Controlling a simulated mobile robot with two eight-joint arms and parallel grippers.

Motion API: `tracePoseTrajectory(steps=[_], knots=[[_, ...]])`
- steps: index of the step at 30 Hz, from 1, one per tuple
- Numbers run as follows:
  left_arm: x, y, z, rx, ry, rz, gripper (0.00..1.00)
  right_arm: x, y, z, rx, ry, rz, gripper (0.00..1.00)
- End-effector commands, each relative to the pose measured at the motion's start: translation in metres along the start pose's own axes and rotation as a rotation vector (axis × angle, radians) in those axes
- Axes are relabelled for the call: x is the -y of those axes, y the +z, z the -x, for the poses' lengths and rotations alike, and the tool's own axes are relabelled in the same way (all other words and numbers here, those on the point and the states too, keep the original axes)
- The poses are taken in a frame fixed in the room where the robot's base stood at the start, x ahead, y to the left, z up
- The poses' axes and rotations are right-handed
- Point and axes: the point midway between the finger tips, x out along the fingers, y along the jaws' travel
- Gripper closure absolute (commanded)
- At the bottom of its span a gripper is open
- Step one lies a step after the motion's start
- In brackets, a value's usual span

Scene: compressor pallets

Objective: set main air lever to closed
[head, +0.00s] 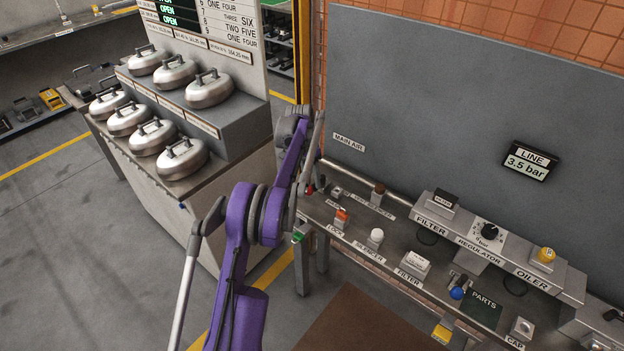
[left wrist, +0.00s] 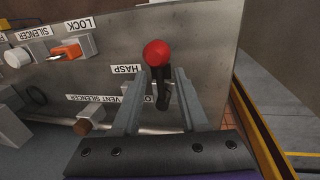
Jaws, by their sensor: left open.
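The main air lever has a red ball knob (left wrist: 156,53) on a black stem, seen in the left wrist view. The stem lies between the two grey fingers of my left gripper (left wrist: 160,78), which are apart. The knob shows just beyond the fingertips, and I cannot tell whether either finger touches the stem. In the head view a bit of the red knob (head: 309,190) shows at the bench's left end, beside my purple left arm. The arm hides most of the lever there. The MAIN AIR label (head: 348,142) is on the grey panel above. My right gripper is not in view.
The bench holds an orange lock (head: 342,214), a silencer (head: 376,236), a filter (head: 416,263) and a regulator (head: 489,233). The line display (head: 529,161) reads 3.5 bar. Floor at far left is clear.

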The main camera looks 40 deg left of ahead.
Motion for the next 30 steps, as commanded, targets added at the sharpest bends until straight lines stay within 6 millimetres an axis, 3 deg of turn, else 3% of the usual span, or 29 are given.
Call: tracePoseTrajectory(steps=[5,18,23,30], knots=[[0.000,0.000,0.014,0.000,0.000,0.001,0.57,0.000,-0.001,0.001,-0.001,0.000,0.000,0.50],[0.000,-0.001,0.096,-0.002,0.000,0.000,0.57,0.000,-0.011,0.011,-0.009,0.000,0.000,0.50],[0.000,0.000,0.107,-0.001,0.000,0.000,0.57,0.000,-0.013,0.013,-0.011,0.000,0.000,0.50],[0.000,0.000,0.108,0.000,0.000,0.000,0.57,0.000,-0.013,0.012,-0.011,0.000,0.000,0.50]])
